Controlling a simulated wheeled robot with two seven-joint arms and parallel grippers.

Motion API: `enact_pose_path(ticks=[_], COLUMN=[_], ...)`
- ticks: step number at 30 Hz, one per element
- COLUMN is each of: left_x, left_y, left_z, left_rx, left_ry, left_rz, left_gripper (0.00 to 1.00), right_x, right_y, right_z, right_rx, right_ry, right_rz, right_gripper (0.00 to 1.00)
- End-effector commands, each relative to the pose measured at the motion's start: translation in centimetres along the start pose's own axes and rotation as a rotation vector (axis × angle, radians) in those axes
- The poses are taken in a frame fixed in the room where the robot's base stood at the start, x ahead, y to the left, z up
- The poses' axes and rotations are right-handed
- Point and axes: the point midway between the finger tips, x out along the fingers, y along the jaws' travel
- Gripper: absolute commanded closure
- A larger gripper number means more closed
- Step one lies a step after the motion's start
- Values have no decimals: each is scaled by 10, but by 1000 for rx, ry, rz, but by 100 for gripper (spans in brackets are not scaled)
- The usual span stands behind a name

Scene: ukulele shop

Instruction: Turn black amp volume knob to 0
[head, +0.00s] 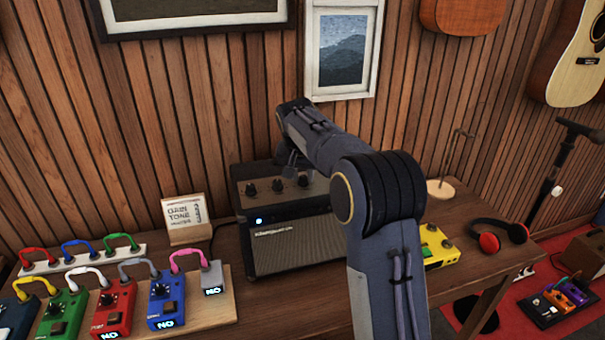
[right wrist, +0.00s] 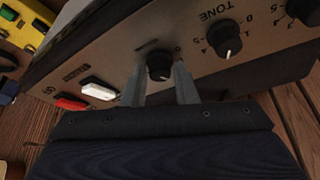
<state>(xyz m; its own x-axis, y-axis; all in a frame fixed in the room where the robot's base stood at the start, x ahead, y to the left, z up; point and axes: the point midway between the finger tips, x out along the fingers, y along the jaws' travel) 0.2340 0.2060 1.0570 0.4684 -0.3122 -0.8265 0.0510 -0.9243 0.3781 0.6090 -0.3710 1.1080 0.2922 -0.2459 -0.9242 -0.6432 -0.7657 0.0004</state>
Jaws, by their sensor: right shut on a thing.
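The black amp (head: 290,243) stands on the wooden table against the slatted wall, with a row of black knobs on its upper panel. In the right wrist view the panel shows a black knob (right wrist: 159,66) beside the switches, and its label is mostly hidden. My right gripper (right wrist: 160,74) has a finger on each side of this knob and is shut on it. A white mark shows on the knob, but I cannot read its setting. The neighbouring knob (right wrist: 224,38) is labelled TONE. In the head view my right arm hides part of the amp. My left gripper is out of view.
A red switch (right wrist: 70,103) and a white switch (right wrist: 98,90) sit close to the gripper. Several pedals with cables stand left of the amp, beside a small sign (head: 186,219). A yellow pedal (head: 438,247) and red headphones (head: 490,241) lie to the right.

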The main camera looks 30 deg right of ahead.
Motion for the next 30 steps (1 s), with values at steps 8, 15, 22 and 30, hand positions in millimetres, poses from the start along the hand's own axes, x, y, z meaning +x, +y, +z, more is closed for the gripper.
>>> enact_pose_path(ticks=[8,15,22,30], left_x=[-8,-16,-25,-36], left_y=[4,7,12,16], left_z=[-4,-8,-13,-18], left_rx=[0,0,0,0], left_ry=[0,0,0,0], left_rz=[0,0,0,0], left_gripper=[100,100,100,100], right_x=[-2,-2,-2,-1], right_y=[3,4,5,6], right_z=[-2,-3,-4,-5], right_rx=[-223,-433,-634,-862], right_ry=[1,2,3,1], right_rz=[-95,-183,-266,-359], right_gripper=[97,97,97,97])
